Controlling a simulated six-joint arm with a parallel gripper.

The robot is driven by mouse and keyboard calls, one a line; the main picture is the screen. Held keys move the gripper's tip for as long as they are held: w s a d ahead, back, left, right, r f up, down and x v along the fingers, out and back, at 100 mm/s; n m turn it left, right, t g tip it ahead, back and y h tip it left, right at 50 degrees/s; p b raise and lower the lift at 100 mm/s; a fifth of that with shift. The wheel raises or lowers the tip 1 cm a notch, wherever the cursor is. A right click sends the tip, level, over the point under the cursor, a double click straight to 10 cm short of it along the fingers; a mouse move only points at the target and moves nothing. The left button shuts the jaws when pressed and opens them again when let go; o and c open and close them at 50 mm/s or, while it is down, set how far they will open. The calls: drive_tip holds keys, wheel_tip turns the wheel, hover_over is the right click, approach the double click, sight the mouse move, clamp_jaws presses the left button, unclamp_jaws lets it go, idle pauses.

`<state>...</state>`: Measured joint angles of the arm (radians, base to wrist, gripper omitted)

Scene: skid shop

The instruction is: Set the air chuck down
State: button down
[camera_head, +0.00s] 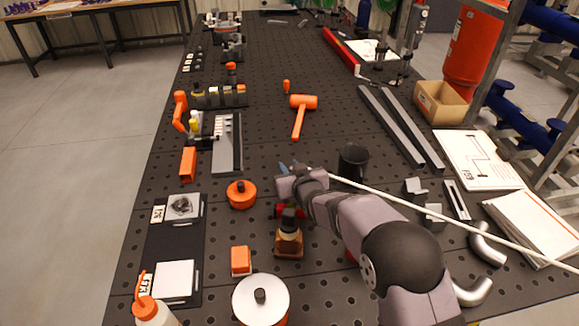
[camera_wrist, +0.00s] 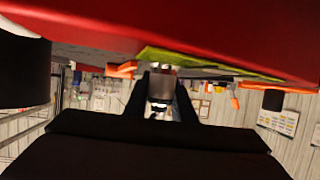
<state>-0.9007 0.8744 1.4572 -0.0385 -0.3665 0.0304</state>
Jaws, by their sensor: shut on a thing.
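The air chuck, seen as a short silver cylinder (camera_wrist: 161,84) in the wrist view, is between the two dark fingers of my gripper (camera_wrist: 161,98). My gripper is shut on it. In the head view my gripper (camera_head: 287,168) is low over the perforated black bench (camera_head: 330,130), left of the black cup and below the orange mallet. The chuck is not clear there, and I cannot tell whether it touches the bench. A large red surface (camera_wrist: 200,30) fills the top of the wrist view, very close.
An orange mallet (camera_head: 299,118) lies beyond my gripper. A black cup (camera_head: 353,162) stands just right of it. An orange round part (camera_head: 241,194) is to the left, and a brown-based fitting (camera_head: 289,242) is nearer. Bare bench lies around the mallet.

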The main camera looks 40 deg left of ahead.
drive_tip(key=shift+f, duration=0.15)
drive_tip(key=shift+f, duration=0.15)
drive_tip(key=c, duration=1.5)
unclamp_jaws()
